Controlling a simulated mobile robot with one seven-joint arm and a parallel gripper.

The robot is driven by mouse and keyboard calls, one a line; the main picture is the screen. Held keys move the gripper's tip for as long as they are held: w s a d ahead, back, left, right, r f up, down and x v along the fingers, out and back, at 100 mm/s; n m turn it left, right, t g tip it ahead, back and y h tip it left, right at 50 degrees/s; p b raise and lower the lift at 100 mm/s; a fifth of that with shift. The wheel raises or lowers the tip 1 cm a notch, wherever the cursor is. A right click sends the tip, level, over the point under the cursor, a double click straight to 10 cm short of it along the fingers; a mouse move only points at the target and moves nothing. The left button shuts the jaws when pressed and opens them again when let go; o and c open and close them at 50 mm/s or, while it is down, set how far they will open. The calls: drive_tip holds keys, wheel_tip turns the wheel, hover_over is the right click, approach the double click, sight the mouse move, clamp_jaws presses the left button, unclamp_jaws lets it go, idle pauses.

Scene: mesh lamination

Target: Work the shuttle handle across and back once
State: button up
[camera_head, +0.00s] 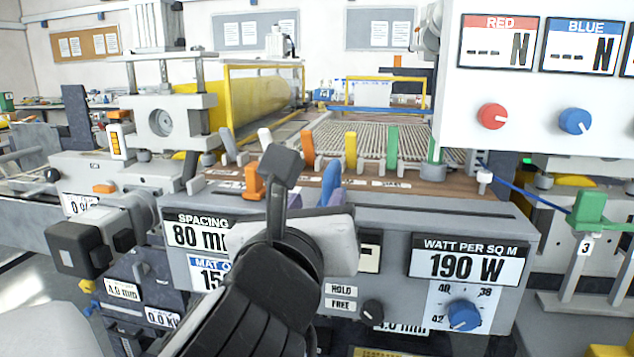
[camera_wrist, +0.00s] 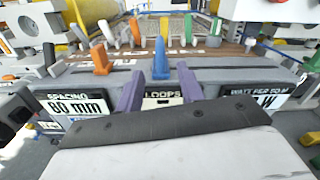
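My gripper (camera_wrist: 160,88) shows two purple fingers spread apart in the wrist view, with nothing between their tips. A blue upright handle (camera_wrist: 161,60) stands just beyond the fingers, in line with the gap. It also shows in the head view (camera_head: 331,178), partly covered by a finger. An orange handle (camera_wrist: 100,58) stands to its left on the same front ledge, and also shows in the head view (camera_head: 253,184). No label names the shuttle handle, so I cannot tell for certain which one it is. My wrist hides part of the panel in the head view.
Several coloured levers stand behind on a brown board (camera_head: 290,175), including a yellow one (camera_head: 350,150) and a green one (camera_head: 392,147). A mesh (camera_head: 365,132) lies beyond. The front panel carries a blue knob (camera_head: 463,315). A white control box (camera_head: 550,110) overhangs at right.

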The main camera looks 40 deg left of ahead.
sight(334, 169)
drive_tip(key=p+x, duration=0.4)
drive_tip(key=p, duration=0.1)
drive_tip(key=p+x, duration=0.2)
drive_tip(key=x, duration=0.1)
drive_tip(key=shift+r, duration=0.4)
drive_tip(key=p+x, duration=0.3)
drive_tip(key=p, duration=0.3)
drive_tip(key=shift+w+a+p, duration=0.25)
drive_tip(key=shift+p, duration=0.1)
drive_tip(key=shift+f+p+x, duration=0.15)
drive_tip(key=shift+p+x, duration=0.05)
drive_tip(key=shift+x, duration=0.55)
drive_tip(key=shift+f+p+x, duration=0.15)
drive_tip(key=shift+x, duration=0.6)
drive_tip(key=shift+d, duration=0.1)
clamp_jaws()
